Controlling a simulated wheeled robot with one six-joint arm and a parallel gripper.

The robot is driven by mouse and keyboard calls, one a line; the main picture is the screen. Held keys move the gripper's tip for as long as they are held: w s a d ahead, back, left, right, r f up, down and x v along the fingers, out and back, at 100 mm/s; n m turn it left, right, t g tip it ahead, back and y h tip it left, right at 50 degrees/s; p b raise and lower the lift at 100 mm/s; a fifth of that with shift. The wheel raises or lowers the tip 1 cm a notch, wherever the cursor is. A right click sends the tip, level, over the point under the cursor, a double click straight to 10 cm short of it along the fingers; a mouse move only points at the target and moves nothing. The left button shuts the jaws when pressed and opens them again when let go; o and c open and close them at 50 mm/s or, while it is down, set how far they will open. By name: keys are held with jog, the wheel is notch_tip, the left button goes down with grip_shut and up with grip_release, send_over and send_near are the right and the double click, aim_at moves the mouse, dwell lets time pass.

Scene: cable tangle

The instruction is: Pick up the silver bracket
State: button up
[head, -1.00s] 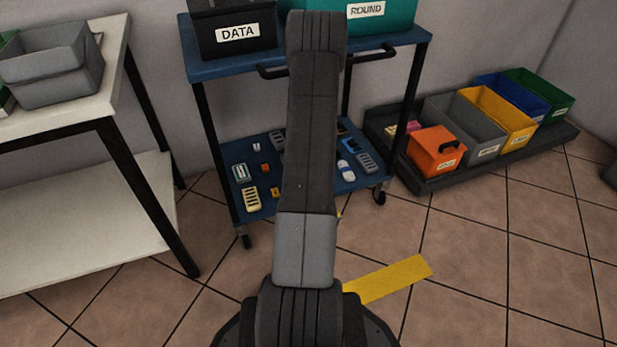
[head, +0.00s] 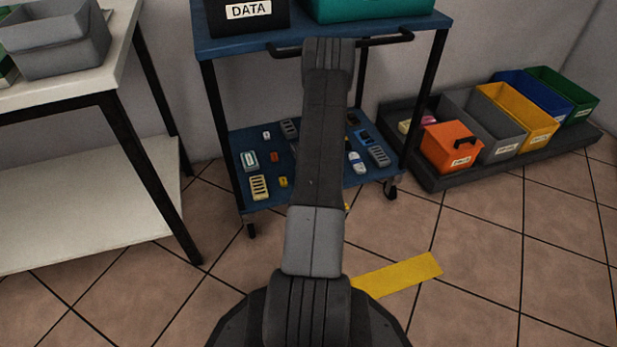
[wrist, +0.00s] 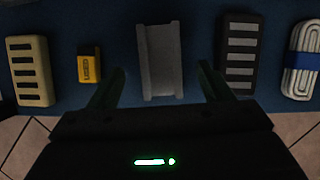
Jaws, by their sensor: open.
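The silver bracket (wrist: 160,60) is a grey channel-shaped piece lying on the blue lower shelf of the cart, in the upper middle of the wrist view. My gripper (wrist: 160,80) is open, with one finger on each side of the bracket's near end. I cannot tell how high the fingertips are above the shelf, and they do not appear to touch the bracket. In the head view my own arm hides the bracket and the gripper.
A yellow block (wrist: 89,66) and a cream slotted block (wrist: 30,70) lie left of the bracket. A dark slotted block (wrist: 238,55) and a white cable bundle (wrist: 301,60) lie right. The cart's upper shelf (head: 330,40) is above. A white table (head: 95,90) stands left.

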jog(key=shift+b+x, duration=0.45)
jog(key=shift+x, duration=1.4)
jog(key=shift+s+f, duration=0.1)
jog(key=shift+f, duration=0.1)
jog(key=c, duration=1.1)
